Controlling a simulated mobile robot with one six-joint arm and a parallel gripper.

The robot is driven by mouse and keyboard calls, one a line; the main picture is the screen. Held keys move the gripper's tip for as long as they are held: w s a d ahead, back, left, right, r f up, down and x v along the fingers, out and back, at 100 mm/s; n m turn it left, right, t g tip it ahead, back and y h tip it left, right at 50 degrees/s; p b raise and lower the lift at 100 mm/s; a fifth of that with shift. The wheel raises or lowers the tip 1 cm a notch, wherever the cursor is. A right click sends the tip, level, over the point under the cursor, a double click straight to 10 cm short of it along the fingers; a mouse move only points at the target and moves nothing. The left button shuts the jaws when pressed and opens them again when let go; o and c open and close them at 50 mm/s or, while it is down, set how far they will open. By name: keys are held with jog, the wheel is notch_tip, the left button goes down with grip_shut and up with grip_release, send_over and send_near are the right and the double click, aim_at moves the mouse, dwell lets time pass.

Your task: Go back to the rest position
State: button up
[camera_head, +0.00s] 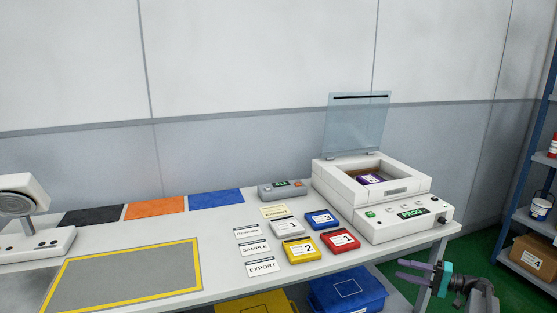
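My gripper (408,271) is at the lower right, in front of the table's right end and below the level of its top. Its two purple fingers point left and are apart, with nothing visible between them. A teal part joins them to my dark wrist, which runs off the bottom edge. The white table (222,228) stands to the left of and behind my gripper. The white PROG machine (385,229) is on the table above my gripper, its clear lid raised and a purple cartridge (370,179) inside it.
Cartridges, white (287,227), yellow (301,250), blue (322,219) and red (341,240), lie near several label cards. A yellow-framed grey mat (125,273) lies left. Blue (347,292) and yellow (257,303) bins stand beneath. A blue shelf rack (529,215) stands right; green floor shows between.

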jog(key=a+f+g, duration=0.3)
jog(key=a+f, duration=0.4)
jog(key=a, duration=0.5)
jog(key=s+a+f+n+g+h, duration=0.1)
jog(key=s+a+f+g, duration=0.1)
jog(key=s+a+f, duration=0.55)
jog(key=s+a+f+n+g, duration=0.1)
jog(key=s+a+f+g, duration=0.3)
jog(key=a, duration=0.7)
jog(key=s+a+f+g+h, duration=0.1)
jog(key=s+a+f, duration=0.4)
jog(key=a+f, duration=0.35)
jog(key=s+a+f+n+g+h, duration=0.1)
jog(key=s+a+f+g+h, duration=0.15)
jog(key=s, duration=0.45)
jog(key=s+a+f+n+g+h, duration=0.1)
jog(key=s+f, duration=0.2)
jog(key=s, duration=0.4)
jog(key=s+a+f+g+h, duration=0.2)
jog(key=s+f, duration=0.1)
jog(key=s, duration=0.4)
jog(key=s+d+f+n+h, duration=0.1)
jog(key=s+d+f+h, duration=0.1)
jog(key=s+d+h, duration=0.5)
jog(key=s+d, duration=0.2)
jog(key=d, duration=0.2)
jog(key=shift+d+f+n+t, duration=0.15)
jog(key=shift+f+n+t, duration=0.15)
jog(key=shift+n+t, duration=0.1)
